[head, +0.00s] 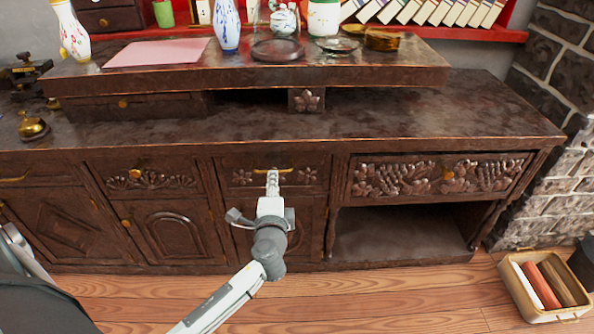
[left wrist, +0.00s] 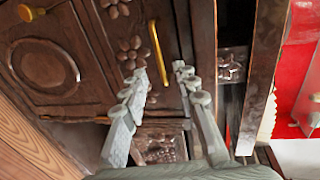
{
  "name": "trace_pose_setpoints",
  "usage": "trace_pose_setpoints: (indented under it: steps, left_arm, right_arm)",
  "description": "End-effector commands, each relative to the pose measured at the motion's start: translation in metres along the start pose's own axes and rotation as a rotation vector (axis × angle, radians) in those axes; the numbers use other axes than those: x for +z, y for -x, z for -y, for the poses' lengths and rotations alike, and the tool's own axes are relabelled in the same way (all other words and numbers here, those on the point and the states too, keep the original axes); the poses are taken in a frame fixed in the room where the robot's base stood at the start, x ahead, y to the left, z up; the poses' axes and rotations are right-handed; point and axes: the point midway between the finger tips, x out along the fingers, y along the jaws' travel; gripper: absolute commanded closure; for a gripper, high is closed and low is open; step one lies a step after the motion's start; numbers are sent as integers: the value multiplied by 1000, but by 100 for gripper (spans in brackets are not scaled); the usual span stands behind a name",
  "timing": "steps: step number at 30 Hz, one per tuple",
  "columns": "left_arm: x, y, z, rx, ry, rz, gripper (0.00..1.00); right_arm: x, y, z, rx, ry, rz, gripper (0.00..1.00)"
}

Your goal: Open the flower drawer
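A dark wooden drawer front (head: 258,161) with a carved flower on each side and a gold bar handle (head: 287,170) is in the middle of the cabinet; it looks shut. Another drawer (head: 400,178), carved with leaves and flowers, is to its right with a gold knob. My left gripper (head: 272,174) is at the bar handle. In the left wrist view, the left gripper (left wrist: 160,70) is open. One end of the gold handle (left wrist: 157,50) shows between its fingertips; I cannot tell whether they touch it. My right gripper is in neither view.
A door with an arched panel (head: 175,236) and a fan-carved drawer (head: 160,178) are to the left. An open shelf (head: 400,232) is under the right drawer.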

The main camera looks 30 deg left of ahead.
Motion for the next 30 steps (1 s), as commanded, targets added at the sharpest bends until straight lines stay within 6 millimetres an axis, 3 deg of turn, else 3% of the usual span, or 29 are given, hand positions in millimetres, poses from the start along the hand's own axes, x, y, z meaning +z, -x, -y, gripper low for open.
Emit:
trace_pose_setpoints:
  steps: [12,18,25,30]
  left_arm:
    - [0,-62,1,-1,0,0,71]
    - [0,-73,0,1,2,1,71]
    - [0,-74,0,2,2,1,71]
    - [0,-74,0,2,2,1,92]
  right_arm:
    - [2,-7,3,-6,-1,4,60]
    - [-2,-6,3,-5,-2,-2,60]
    - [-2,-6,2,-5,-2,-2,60]
    - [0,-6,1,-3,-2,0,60]
